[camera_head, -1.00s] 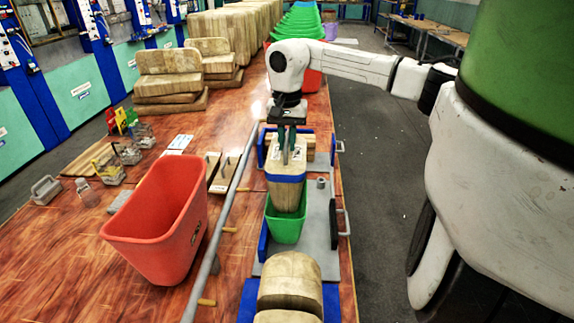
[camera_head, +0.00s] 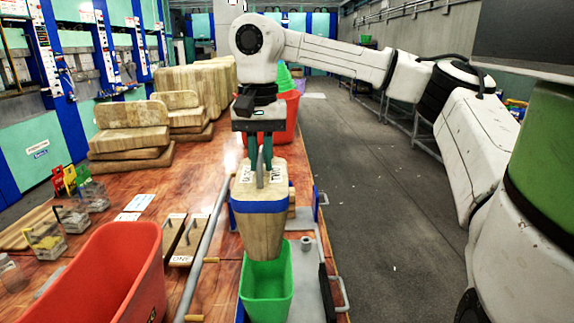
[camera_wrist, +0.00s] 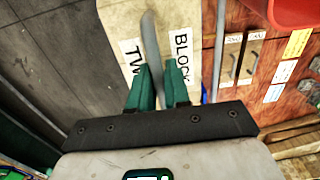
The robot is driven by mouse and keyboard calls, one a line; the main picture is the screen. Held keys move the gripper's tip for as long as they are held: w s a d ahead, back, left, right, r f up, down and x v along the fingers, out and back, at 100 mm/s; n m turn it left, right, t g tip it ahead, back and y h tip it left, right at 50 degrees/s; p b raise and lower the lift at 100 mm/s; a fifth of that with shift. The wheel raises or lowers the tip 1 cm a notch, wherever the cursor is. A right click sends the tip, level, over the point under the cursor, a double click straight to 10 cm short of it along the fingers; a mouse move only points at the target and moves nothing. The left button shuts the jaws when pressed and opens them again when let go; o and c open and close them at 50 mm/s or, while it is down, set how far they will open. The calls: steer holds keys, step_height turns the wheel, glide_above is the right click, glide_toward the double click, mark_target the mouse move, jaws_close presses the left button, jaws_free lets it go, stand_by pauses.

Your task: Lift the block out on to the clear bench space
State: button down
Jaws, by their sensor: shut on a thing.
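The block (camera_head: 260,220) is a tapered wooden piece with a blue band near its top and a metal handle. Its top bears white labels; in the wrist view, parts of "TWO" and "BLOCK" can be read on the block (camera_wrist: 120,20). My gripper (camera_head: 260,160) is shut on the handle from above; its green fingers (camera_wrist: 164,82) straddle the handle in the wrist view. The block hangs upright over a green tub (camera_head: 266,300). Its narrow lower end is at the tub's far rim; whether it is clear of the rim I cannot tell.
A large red bin (camera_head: 110,275) stands on the bench at the left front. A grey rail (camera_head: 205,240) runs between it and the tub. Small boards with handles (camera_head: 185,240) lie beyond the rail. Wooden stacks (camera_head: 130,135) and another red bin (camera_head: 290,115) stand further back.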

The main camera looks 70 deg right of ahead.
steer(key=shift+r, duration=0.25)
steer(key=shift+s+r+p, duration=0.1)
steer(key=shift+r+p, duration=0.35)
steer(key=shift+r, duration=0.25)
steer(key=shift+r+p, duration=1.1)
steer(key=shift+r, duration=0.9)
steer(key=shift+r+p, duration=2.25)
steer(key=shift+r, duration=0.55)
